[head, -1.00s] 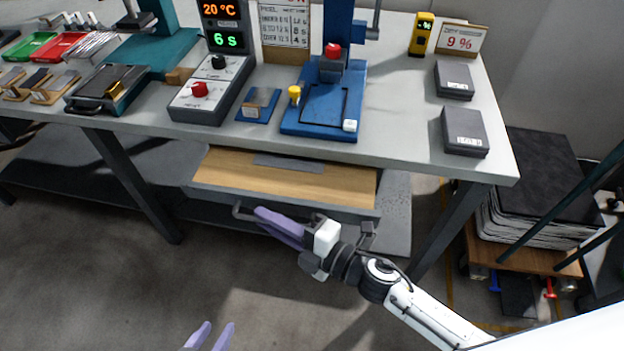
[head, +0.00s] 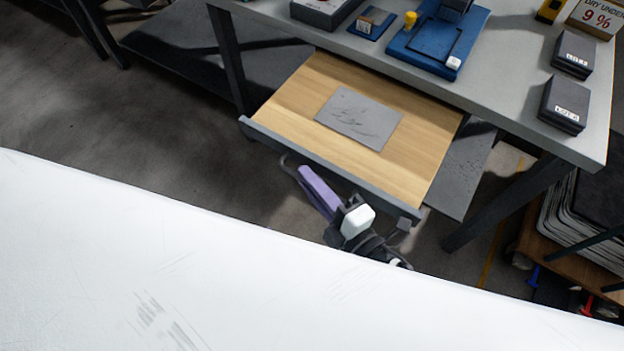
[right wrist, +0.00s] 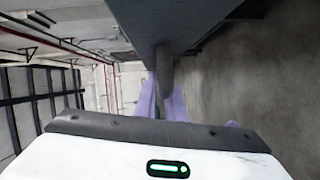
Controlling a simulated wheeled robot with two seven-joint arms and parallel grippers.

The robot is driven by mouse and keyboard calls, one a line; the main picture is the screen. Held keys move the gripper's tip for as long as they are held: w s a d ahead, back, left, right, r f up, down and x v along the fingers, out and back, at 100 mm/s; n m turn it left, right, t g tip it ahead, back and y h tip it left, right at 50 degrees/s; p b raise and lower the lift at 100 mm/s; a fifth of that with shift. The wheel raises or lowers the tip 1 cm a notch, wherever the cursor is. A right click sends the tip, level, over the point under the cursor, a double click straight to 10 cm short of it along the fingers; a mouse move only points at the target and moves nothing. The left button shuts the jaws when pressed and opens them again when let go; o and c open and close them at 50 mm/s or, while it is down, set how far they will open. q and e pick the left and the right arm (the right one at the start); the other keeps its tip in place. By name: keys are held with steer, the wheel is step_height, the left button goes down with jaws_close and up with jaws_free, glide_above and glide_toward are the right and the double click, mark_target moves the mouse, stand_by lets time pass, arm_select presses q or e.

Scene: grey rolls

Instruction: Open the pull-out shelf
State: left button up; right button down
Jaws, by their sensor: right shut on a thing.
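The pull-out shelf (head: 283,103) has a wooden surface and a dark grey front edge. It sticks well out from under the grey workbench (head: 513,88), and a grey sheet (head: 358,118) lies on it. A dark bar handle (head: 290,165) is on its front. My right gripper (head: 306,176), with purple fingers, is shut on the handle near its left end. In the right wrist view the purple fingers (right wrist: 160,100) close around the dark handle (right wrist: 165,66) below the shelf front. My left gripper is not in view.
A lower shelf (head: 200,45) of the bench is at the upper left. Bench legs (head: 505,203) flank the pull-out shelf. A cart with stacked dark sheets (head: 580,215) stands at the right. A large white surface, seemingly my own body, covers the lower left.

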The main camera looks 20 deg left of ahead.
steer(key=c, duration=1.8)
jaws_free()
steer(key=shift+w, duration=0.1)
steer(key=shift+c, duration=0.2)
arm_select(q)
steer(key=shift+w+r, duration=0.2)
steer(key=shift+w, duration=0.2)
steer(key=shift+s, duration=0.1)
arm_select(e)
steer(key=shift+d, duration=0.1)
steer(key=shift+s+d, duration=0.25)
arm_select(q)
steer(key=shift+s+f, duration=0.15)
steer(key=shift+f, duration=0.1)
arm_select(e)
steer(key=f+v, duration=0.1)
steer(key=v, duration=0.8)
steer(key=shift+s+d+r, duration=0.15)
steer(key=shift+d+r, duration=0.05)
steer(key=shift+r, duration=0.3)
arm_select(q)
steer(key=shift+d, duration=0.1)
